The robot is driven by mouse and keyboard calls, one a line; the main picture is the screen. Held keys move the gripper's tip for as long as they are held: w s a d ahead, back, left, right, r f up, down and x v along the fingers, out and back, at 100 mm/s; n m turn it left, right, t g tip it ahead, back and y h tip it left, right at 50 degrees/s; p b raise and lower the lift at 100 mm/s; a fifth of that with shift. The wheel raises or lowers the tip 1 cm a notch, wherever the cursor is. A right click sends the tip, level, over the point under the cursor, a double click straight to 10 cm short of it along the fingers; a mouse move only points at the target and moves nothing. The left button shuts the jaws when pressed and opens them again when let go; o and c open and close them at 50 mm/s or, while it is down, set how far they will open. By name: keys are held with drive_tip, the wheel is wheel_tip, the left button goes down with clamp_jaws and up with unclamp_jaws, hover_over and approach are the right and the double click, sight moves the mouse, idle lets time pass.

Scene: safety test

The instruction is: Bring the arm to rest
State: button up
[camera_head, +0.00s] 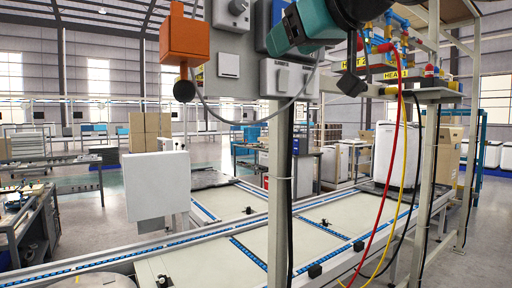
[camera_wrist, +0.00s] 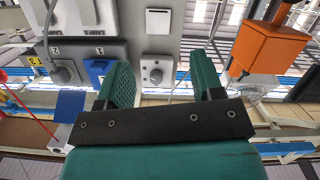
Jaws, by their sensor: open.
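My gripper (camera_head: 290,35) is teal and sits at the top of the head view, in front of a grey electrical panel (camera_head: 222,70). In the wrist view my gripper (camera_wrist: 163,70) has its two teal fingers spread apart with nothing between them. A grey box with a round knob (camera_wrist: 155,73) shows beyond the gap. Whether the fingers touch the panel cannot be told. The upper part of my arm is cut off by the frame.
An orange box (camera_head: 187,40) is on the panel's left; it also shows in the wrist view (camera_wrist: 268,46). A grey cable (camera_head: 232,118) loops below the panel. Red (camera_head: 392,185) and yellow (camera_head: 408,195) hoses hang right. A conveyor (camera_head: 190,268) runs below. Open floor (camera_head: 95,215) lies left.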

drive_tip(key=s+d+f+g+h, duration=0.1)
drive_tip(key=s+d+f+g, duration=0.15)
drive_tip(key=f, duration=0.75)
drive_tip(key=s+d+f+g+h, duration=0.1)
drive_tip(key=s+f+g, duration=0.2)
drive_tip(key=f, duration=0.8)
drive_tip(key=s+d+f+m+g+h, duration=0.1)
drive_tip(key=s+d+f+g, duration=0.1)
drive_tip(key=s+f, duration=0.6)
drive_tip(key=s+d+f+m+g+h, duration=0.1)
drive_tip(key=s+d+f+g, duration=0.2)
drive_tip(key=s+f+g, duration=0.2)
drive_tip(key=s+f, duration=0.3)
drive_tip(key=f, duration=0.2)
drive_tip(key=shift+s, duration=0.2)
drive_tip(key=shift+g, duration=0.25)
